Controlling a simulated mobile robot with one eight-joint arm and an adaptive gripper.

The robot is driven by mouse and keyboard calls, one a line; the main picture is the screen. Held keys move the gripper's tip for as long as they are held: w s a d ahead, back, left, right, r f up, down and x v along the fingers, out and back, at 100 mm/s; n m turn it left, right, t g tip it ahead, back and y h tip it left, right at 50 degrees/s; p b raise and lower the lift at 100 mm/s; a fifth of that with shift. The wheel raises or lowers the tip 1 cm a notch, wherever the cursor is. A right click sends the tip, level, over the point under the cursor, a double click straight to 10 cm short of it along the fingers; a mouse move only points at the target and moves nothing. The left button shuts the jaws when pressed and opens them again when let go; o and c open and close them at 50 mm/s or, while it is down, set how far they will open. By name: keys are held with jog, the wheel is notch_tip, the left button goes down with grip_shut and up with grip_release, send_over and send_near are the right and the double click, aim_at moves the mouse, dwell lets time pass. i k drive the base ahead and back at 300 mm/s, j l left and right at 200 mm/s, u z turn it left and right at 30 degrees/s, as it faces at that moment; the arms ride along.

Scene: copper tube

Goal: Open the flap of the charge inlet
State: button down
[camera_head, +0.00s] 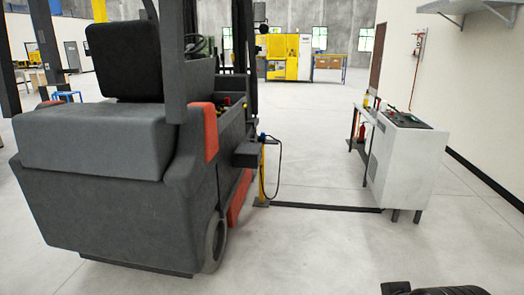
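A grey forklift (110,190) with a black seat and orange-red side panels fills the left of the head view. A dark box (246,155) juts from its right side, above the front wheel area. It may be the charge inlet, but no flap can be made out at this size. A yellow post (263,175) stands right beside the box, with a blue connector at its top and a black cable hanging down. Dark parts, probably of my arm, show cut off at the bottom right edge. No gripper fingers are visible.
A white cabinet (402,165) with a dark control top stands at the right. A black floor strip (325,207) runs from it to the yellow post. The floor (310,250) in front is clear. A shelf (455,8) juts from the right wall. Yellow machinery (285,57) stands far back.

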aim_at(243, 148)
jog(key=i, duration=3)
jog(key=i+j+z, duration=0.1)
jog(key=i, duration=1.4)
